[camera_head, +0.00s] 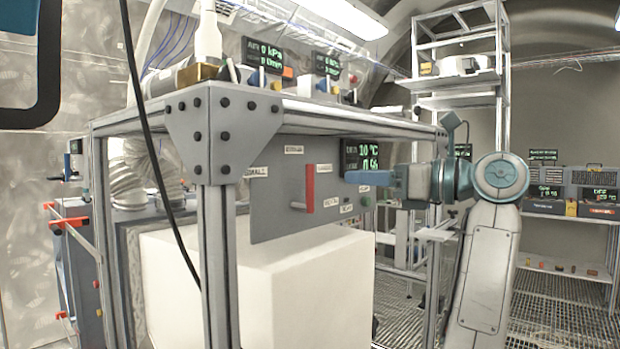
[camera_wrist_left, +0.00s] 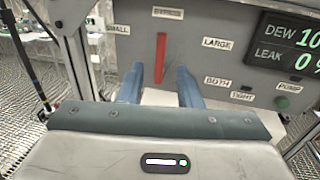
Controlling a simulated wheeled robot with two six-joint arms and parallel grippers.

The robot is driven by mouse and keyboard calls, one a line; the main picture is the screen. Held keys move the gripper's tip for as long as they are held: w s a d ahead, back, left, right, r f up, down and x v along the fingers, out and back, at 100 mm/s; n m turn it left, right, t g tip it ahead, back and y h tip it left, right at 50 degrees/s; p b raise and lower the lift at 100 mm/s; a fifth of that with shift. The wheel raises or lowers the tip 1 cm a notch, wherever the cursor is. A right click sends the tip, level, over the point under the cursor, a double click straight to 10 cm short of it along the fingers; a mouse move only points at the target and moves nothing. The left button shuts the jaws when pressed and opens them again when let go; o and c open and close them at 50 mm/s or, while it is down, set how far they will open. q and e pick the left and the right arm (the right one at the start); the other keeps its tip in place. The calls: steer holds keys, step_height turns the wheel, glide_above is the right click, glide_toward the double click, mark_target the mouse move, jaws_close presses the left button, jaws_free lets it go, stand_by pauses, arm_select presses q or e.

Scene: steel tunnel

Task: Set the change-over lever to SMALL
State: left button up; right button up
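The change-over lever is a red bar (camera_head: 310,188) on the grey panel (camera_head: 270,215); it also shows upright in the left wrist view (camera_wrist_left: 160,58). The SMALL label (camera_head: 255,171) is to its left, the LARGE label (camera_wrist_left: 216,43) to its right, and a hard-to-read label (camera_wrist_left: 168,13) above. The lever points up, between SMALL and LARGE. My left gripper (camera_head: 350,177) is right of the lever in the head view, apart from it. In the left wrist view its two blue fingers (camera_wrist_left: 160,70) are spread, with the lever beyond and between them. My right gripper is not seen.
A large pale block (camera_head: 270,275) stands below the panel inside the metal frame. A frame post (camera_head: 218,260) and a hanging black cable (camera_head: 150,130) are to the left. A DEW/LEAK display (camera_head: 361,155) and a green PUMP button (camera_wrist_left: 282,102) are right of the lever.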

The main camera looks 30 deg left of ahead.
arm_select(q)
steer(key=p, duration=0.5)
glide_above(310, 203)
steer(key=shift+w+d, duration=0.2)
steer(key=shift+w, duration=0.1)
steer(key=shift+a, duration=0.4)
jaws_close()
